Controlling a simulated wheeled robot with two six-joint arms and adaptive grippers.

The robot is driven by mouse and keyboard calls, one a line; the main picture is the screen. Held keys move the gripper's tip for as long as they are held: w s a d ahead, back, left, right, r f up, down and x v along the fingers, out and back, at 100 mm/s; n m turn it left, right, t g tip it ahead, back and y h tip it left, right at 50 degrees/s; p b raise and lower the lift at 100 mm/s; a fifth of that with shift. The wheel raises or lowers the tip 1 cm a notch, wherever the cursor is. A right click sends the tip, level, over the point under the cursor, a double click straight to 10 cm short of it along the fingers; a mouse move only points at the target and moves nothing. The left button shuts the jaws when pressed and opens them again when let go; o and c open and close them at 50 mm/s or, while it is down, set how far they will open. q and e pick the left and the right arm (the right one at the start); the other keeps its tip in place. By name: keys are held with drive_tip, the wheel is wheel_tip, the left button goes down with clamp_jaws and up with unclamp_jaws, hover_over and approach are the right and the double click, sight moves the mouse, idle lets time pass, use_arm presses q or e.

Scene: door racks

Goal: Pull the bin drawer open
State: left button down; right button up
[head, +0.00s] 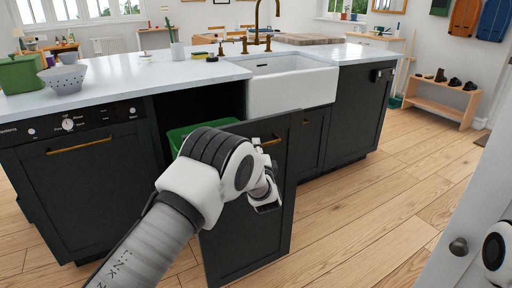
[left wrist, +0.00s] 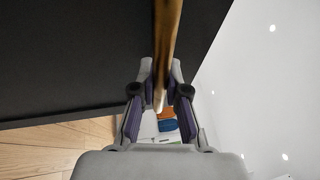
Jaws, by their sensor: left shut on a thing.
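The bin drawer's dark front (head: 245,235) stands well out from the kitchen island, so the drawer is open. A green bin (head: 190,132) shows behind the front, inside the drawer. The drawer's brass handle (head: 271,142) shows partly above my left wrist. In the left wrist view the handle (left wrist: 167,40) runs between the two fingers of my left gripper (left wrist: 160,78), which is shut on it. In the head view my left gripper (head: 268,190) is at the drawer front, partly hidden by its own wrist. My right gripper is not in view.
A dishwasher (head: 90,180) is left of the open drawer. A white sink (head: 290,90) and closed dark cabinets (head: 355,115) are to the right. A white panel with a round knob (head: 458,247) stands at the right front. The wooden floor (head: 350,220) between is clear.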

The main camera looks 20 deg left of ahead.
use_arm(q)
drive_tip(key=shift+r, duration=0.1)
drive_tip(key=c, duration=1.2)
unclamp_jaws()
drive_tip(key=shift+w+d, duration=0.1)
drive_tip(key=shift+d, duration=0.1)
drive_tip(key=v, duration=1.2)
